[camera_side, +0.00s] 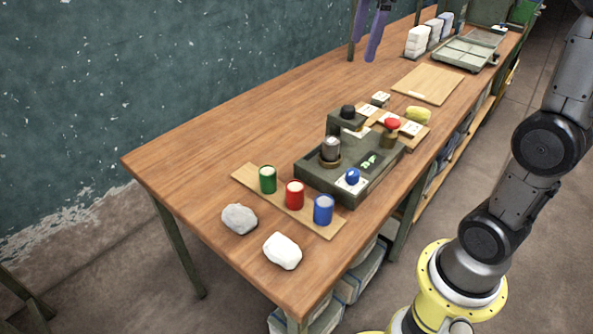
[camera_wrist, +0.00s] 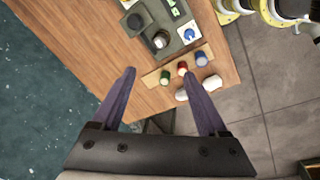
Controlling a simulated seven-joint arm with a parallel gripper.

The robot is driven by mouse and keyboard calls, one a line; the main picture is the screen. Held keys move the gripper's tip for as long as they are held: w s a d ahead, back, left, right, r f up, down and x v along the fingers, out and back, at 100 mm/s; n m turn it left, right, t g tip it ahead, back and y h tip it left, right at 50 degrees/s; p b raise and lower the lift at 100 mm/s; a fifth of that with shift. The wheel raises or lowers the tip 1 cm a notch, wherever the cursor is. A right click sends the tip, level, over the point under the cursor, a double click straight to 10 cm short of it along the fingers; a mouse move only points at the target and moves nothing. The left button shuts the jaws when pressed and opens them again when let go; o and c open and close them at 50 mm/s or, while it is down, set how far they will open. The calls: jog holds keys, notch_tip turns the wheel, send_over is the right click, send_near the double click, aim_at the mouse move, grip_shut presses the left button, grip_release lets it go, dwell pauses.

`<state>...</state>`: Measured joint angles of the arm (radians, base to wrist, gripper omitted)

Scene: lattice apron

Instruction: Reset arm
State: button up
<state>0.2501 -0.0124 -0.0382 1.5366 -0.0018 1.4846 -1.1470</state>
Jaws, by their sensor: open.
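My gripper (camera_side: 361,52) hangs at the top edge of the side view, high above the wooden table (camera_side: 200,160). In the wrist view my gripper (camera_wrist: 160,74) shows two purple fingers spread wide, with nothing between them. Most of my gripper's body is cut off in the side view. No object touches the fingers.
A green-grey device (camera_side: 320,178) with a metal cylinder and blue knob stands mid-table. Before it are green (camera_side: 268,180), red (camera_side: 294,195) and blue (camera_side: 323,210) cups on a wooden strip. Two pale lumps (camera_side: 282,251) lie near the corner. The table's left side is clear.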

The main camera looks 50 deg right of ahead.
jog(key=s+a+f+m+t, duration=0.1)
jog(key=s+a+f+m, duration=0.3)
jog(key=s, duration=0.4)
jog(key=s+a+f+m+t, duration=0.2)
jog(key=s+a+f+m, duration=0.2)
jog(key=s+f+m, duration=0.2)
notch_tip(320, 180, down, 4)
jog(key=s, duration=0.2)
jog(key=shift+s+a+r+t+y, duration=0.25)
jog(key=shift+s+t+y, duration=0.05)
jog(key=shift+s, duration=0.05)
